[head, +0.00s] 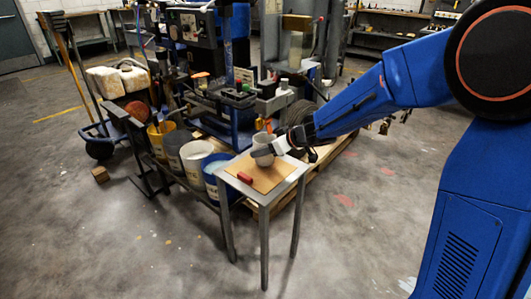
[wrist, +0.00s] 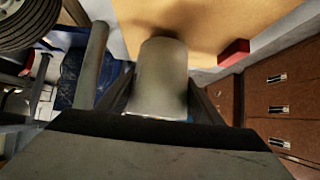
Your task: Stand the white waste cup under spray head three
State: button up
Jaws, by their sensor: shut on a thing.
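The white waste cup (head: 263,148) is at the small table, over or on its brown board (head: 262,176). I cannot tell whether its base touches the board. My gripper (head: 271,149) is shut on the cup, coming from the right. In the wrist view the cup (wrist: 162,75) sits between the two dark fingers, which press on its sides. Spray head three cannot be picked out; the blue-framed machine (head: 240,75) with its small parts stands just behind the table.
A red block (head: 245,178) lies on the board's front left; it also shows in the wrist view (wrist: 234,52). Several buckets (head: 195,156) stand left of the table. A wooden pallet (head: 318,163) lies behind it. The floor in front is clear.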

jog(key=shift+f, duration=0.85)
jog(key=shift+f, duration=0.15)
jog(key=o, duration=1.1)
jog(key=shift+d+r, duration=0.1)
jog(key=shift+r, duration=0.2)
jog(key=v, duration=1.1)
jog(key=shift+s+d+r, duration=0.2)
jog(key=shift+d, duration=0.05)
